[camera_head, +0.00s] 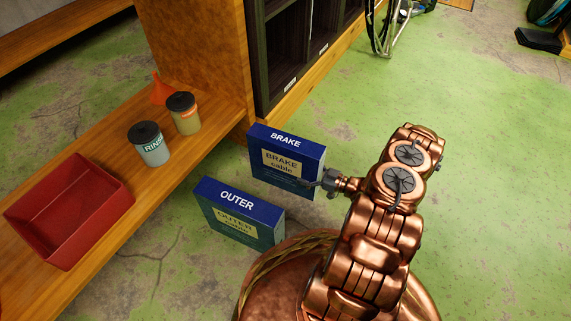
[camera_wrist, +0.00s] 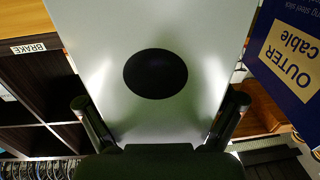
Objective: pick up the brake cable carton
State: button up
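The brake cable carton (camera_head: 287,165) is a dark blue and teal box with a yellow label, standing upright on the floor beside the bench. My gripper (camera_head: 316,185) is at its right end in the head view, low on the carton, partly over its front face. In the wrist view, my gripper's (camera_wrist: 160,110) two fingers are spread apart, one at each edge of a pale grey panel with a black disc (camera_wrist: 155,74). This panel is probably the carton's end, but no print shows on it. I cannot tell whether the fingers touch it.
The outer cable carton (camera_head: 241,215) stands close by at the lower left; it also shows in the wrist view (camera_wrist: 290,55). A wooden bench (camera_head: 125,215) holds a red bin (camera_head: 68,212), two jars and an orange funnel. Dark shelves stand behind.

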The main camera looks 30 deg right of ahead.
jog(key=c, duration=1.6)
jog(key=shift+r, duration=0.1)
